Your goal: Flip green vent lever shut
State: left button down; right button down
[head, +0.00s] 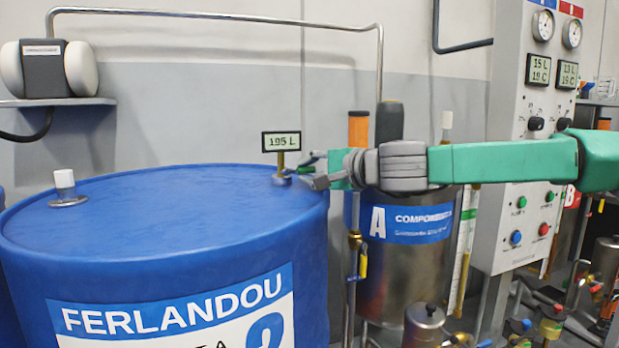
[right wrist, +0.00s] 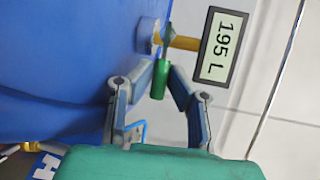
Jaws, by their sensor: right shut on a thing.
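The green vent lever (right wrist: 160,79) shows in the right wrist view as a short green handle beside a brass stem (right wrist: 185,42) on the blue drum (right wrist: 55,45). My right gripper (right wrist: 165,76) is shut on the lever, with a finger on each side of it. In the head view my right gripper (head: 311,170) reaches in from the right to the drum's (head: 150,205) right rim, just beside the stem's base. There the fingers partly hide the lever. My left gripper is not in view.
A "195 L" display (head: 281,141) stands on the stem, close to my fingers. A white-capped fitting (head: 66,187) is on the drum's left. A steel component tank (head: 400,272) and a grey control panel (head: 515,140) stand to the right, below and behind my arm.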

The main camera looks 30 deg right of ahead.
jog(key=shift+s+a+f, duration=0.1)
jog(key=shift+a+f, duration=0.05)
jog(key=shift+a, duration=0.05)
jog(key=c, duration=1.6)
grip_release()
jog(key=shift+o, duration=0.2)
jog(key=shift+a, duration=0.1)
